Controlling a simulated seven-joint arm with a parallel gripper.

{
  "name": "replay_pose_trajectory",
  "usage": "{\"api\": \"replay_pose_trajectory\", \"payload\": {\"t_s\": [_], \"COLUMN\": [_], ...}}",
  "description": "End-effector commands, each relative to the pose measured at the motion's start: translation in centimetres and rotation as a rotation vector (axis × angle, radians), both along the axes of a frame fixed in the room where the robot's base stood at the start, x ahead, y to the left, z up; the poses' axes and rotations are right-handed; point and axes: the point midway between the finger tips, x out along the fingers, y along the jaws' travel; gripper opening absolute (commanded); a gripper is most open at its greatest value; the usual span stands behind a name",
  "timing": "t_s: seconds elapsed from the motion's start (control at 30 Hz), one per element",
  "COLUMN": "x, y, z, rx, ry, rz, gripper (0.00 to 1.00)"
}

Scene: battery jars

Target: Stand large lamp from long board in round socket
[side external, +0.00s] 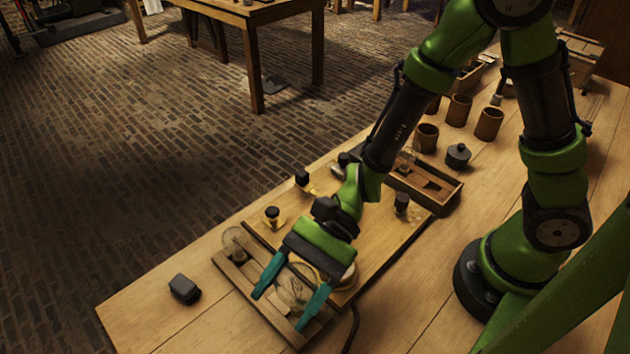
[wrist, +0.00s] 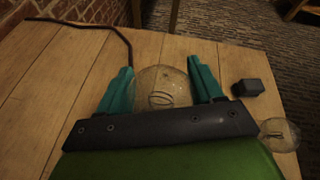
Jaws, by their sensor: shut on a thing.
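The large lamp, a clear glass bulb (side external: 291,290), is between the teal fingers of my gripper (side external: 280,309), which is shut on it. It also shows in the wrist view (wrist: 158,88), with its filament visible and a finger at each side. The long board (side external: 225,266) is a wooden rack below my gripper; I cannot tell whether the lamp still touches it. A second glass bulb (side external: 233,241) is at the board's far left end; a bulb also shows at the right of the wrist view (wrist: 278,135). A pale round piece (side external: 347,277), possibly the round socket, is partly hidden behind my gripper.
A dark block (side external: 184,288) lies left of the board. Small yellow-based parts (side external: 273,216) stand on the wide wooden panel (side external: 385,246). A dark cable (side external: 352,328) runs at the front. Brown cups (side external: 426,137) and a compartment box (side external: 440,186) are farther back.

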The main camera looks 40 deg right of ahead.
Motion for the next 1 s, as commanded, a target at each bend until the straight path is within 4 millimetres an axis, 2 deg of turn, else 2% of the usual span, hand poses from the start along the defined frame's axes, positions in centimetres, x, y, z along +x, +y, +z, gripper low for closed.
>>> {"api": "replay_pose_trajectory", "payload": {"t_s": [0.1, 0.3, 0.43, 0.53, 0.67, 0.8, 0.9, 1.0], "x": [0.0, 0.0, 0.6, 2.3, 5.8, 8.9, 10.0, 10.2], "y": [0.0, 0.0, -0.4, -1.6, -5.1, -10.3, -14.2, -17.7], "z": [2.2, 5.2, 6.2, 6.3, 5.9, 5.7, 5.6, 5.5], "rx": [0.002, 0.001, 0.000, -0.002, -0.011, -0.011, -0.009, -0.010], "ry": [-0.009, -0.006, -0.002, 0.004, 0.004, -0.007, -0.014, -0.014], "rz": [0.001, 0.000, -0.017, -0.072, -0.155, -0.194, -0.190, -0.164], "gripper": [0.29, 0.29, 0.29, 0.29, 0.29, 0.29, 0.29, 0.29]}}
